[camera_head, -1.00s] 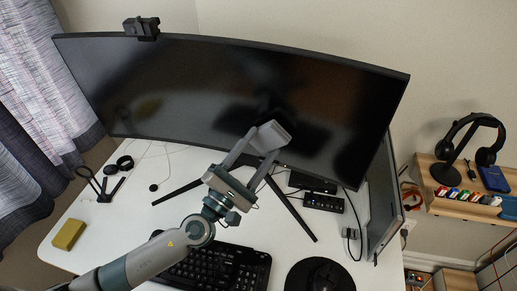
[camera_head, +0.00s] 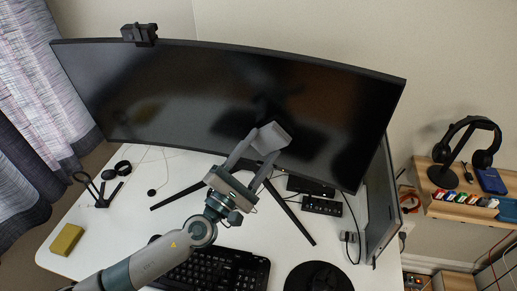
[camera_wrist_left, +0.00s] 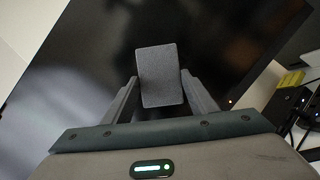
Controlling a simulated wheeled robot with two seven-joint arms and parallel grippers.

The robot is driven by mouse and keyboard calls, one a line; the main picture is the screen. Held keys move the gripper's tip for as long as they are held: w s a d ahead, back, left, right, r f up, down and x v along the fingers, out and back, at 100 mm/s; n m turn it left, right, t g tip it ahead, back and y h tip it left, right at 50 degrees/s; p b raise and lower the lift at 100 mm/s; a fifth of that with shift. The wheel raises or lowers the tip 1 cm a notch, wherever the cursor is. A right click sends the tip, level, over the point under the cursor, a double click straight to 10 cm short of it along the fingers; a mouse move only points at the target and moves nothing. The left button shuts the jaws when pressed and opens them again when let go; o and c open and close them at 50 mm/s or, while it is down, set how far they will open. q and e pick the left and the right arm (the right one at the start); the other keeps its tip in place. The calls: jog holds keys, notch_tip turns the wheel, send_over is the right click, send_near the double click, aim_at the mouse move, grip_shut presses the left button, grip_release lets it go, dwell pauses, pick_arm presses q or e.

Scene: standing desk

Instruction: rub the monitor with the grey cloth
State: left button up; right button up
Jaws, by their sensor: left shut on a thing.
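The large curved black monitor (camera_head: 190,88) spans the back of the white desk. Its dark screen also fills much of the left wrist view (camera_wrist_left: 95,50). My left gripper (camera_head: 256,150) is in front of the screen's lower middle, shut on the grey cloth (camera_head: 271,138). In the left wrist view the cloth (camera_wrist_left: 158,76) is a small grey block between the fingers, with the screen right behind it. The cloth looks very close to the screen; I cannot tell if it touches. My right gripper is not in view.
A black keyboard (camera_head: 225,268) and a dark round pad (camera_head: 318,277) lie at the desk's front. A yellow block (camera_head: 67,239) is at the left edge. A small black hub (camera_head: 322,206) sits below the monitor. A headphone stand (camera_head: 443,175) is on a wooden shelf at right.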

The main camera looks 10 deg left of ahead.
pick_arm(q)
jog(key=shift+s+d+p, duration=0.2)
jog(key=shift+d+p, duration=0.15)
jog(key=shift+d, duration=0.6)
jog(key=shift+s+d+p, duration=0.15)
jog(key=shift+d+p, duration=0.15)
jog(key=shift+d, duration=0.6)
jog(key=shift+w+a, duration=0.1)
jog(key=shift+a, duration=0.15)
jog(key=shift+w+a+b, duration=0.15)
jog(key=shift+a+b, duration=0.3)
jog(key=shift+a, duration=1.35)
send_near(277, 147)
jog(key=shift+w+a+r, duration=0.3)
jog(key=shift+r, duration=0.25)
jog(key=shift+w+a+r, duration=0.3)
jog(key=shift+a+r, duration=0.05)
jog(key=shift+r, duration=0.2)
